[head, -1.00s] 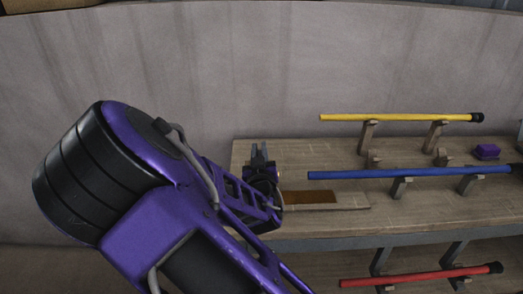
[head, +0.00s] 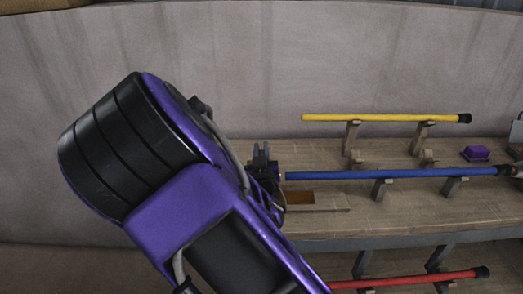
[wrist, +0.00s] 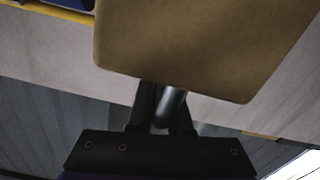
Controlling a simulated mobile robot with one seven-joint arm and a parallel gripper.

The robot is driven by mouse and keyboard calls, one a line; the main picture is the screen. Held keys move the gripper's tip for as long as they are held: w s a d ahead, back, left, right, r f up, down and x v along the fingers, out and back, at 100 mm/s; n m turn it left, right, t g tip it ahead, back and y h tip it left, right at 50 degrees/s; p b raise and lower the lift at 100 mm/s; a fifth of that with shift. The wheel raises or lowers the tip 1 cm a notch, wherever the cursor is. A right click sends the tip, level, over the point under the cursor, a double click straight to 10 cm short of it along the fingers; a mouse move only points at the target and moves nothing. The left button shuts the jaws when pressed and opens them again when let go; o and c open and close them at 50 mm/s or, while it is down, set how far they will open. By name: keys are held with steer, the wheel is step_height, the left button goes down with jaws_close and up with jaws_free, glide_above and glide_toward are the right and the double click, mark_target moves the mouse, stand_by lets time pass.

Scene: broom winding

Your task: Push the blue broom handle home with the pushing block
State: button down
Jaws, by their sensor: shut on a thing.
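The blue broom handle (head: 390,173) lies level on wooden supports on the bench. Its right end meets a dark fitting (head: 503,171) at the picture edge. My gripper (head: 264,160) is just left of the handle's left end in the head view. I cannot tell there whether anything touches the handle. In the wrist view my gripper (wrist: 164,108) is shut on a grey round stem of the pushing block (wrist: 190,45). The block's tan flat face fills the upper part of that view and hides what lies beyond it. I cannot make out the block in the head view.
A yellow handle (head: 385,118) rests on supports behind the blue one, and a red handle (head: 405,280) lies lower in front. A purple block (head: 475,153) sits at the back right. A wall closes the back.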

steer(key=shift+d+r, duration=0.1)
steer(key=c, duration=0.8)
jaws_free()
steer(key=shift+w, duration=0.1)
steer(key=shift+c, duration=0.2)
